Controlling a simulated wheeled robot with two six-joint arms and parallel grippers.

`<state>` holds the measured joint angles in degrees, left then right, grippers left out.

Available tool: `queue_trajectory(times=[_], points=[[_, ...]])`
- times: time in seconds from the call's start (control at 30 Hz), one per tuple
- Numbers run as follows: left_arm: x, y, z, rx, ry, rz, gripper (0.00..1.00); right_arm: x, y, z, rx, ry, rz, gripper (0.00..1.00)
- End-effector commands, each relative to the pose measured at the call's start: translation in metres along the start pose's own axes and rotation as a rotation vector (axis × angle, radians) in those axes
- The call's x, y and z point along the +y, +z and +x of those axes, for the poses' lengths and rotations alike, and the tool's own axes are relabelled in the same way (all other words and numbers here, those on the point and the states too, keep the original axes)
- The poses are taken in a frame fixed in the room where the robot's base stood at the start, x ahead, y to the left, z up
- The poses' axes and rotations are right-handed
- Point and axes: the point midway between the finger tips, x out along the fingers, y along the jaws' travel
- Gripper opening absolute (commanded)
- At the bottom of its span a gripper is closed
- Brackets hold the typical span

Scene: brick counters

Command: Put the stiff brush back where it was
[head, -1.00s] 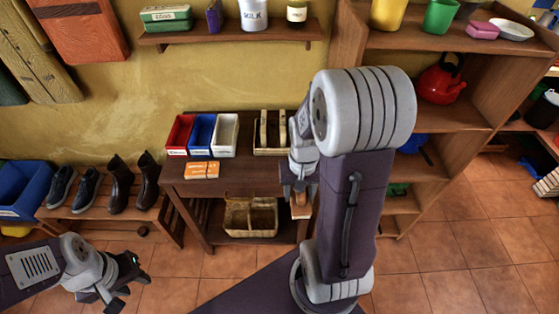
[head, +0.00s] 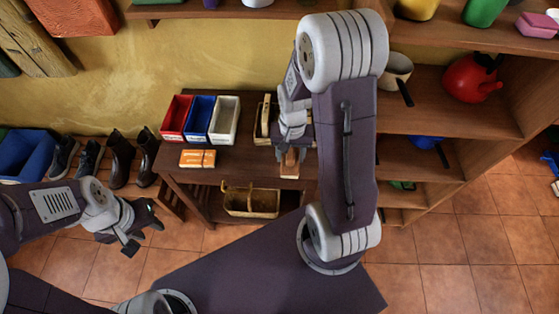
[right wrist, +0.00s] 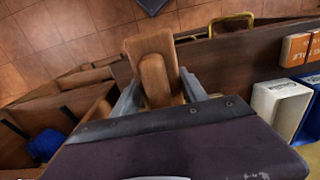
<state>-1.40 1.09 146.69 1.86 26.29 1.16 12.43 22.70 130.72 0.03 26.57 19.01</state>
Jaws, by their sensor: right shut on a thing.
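The stiff brush, a brown wooden block with a rounded wooden grip, shows below my right gripper in the head view (head: 289,163) and between its fingers in the right wrist view (right wrist: 150,50). My right gripper (head: 291,146) is shut on it, over the right part of the dark wooden table (head: 237,163). Its bristles are hidden. A light wooden holder (head: 263,126) on the table is partly hidden behind my right arm. My left gripper (head: 145,231) is open and empty over the floor at the left.
Red (head: 176,117), blue (head: 200,119) and white (head: 225,119) bins stand at the table's back left, with orange boxes (head: 197,158) before them. A wicker basket (head: 250,201) is on the lower shelf. A shelf unit (head: 440,105) stands right. Shoes (head: 121,160) sit left.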

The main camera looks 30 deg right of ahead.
Motion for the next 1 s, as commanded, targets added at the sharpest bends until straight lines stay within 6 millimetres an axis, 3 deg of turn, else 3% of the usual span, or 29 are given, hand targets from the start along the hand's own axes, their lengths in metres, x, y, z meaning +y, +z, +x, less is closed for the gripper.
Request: queue_trajectory(times=[0.1,0.23,0.37,0.6,1.0], points=[[0.0,0.0,0.0,0.0,0.0,0.0,0.36,-0.023,-0.01,0.016,-0.003,0.001,-0.003,0.07],[0.0,0.0,0.0,0.0,0.0,0.0,0.36,-0.035,-0.015,0.022,0.0,0.0,0.0,0.07],[0.0,0.0,0.0,0.0,0.0,0.0,0.36,-0.036,-0.016,0.024,0.0,0.0,0.001,0.07],[0.0,0.0,0.004,0.0,0.0,0.0,0.36,-0.036,-0.015,0.061,-0.002,0.001,0.001,0.07],[0.0,0.001,0.006,0.0,0.0,0.0,0.36,-0.036,-0.016,0.068,0.0,0.0,0.001,0.07]])
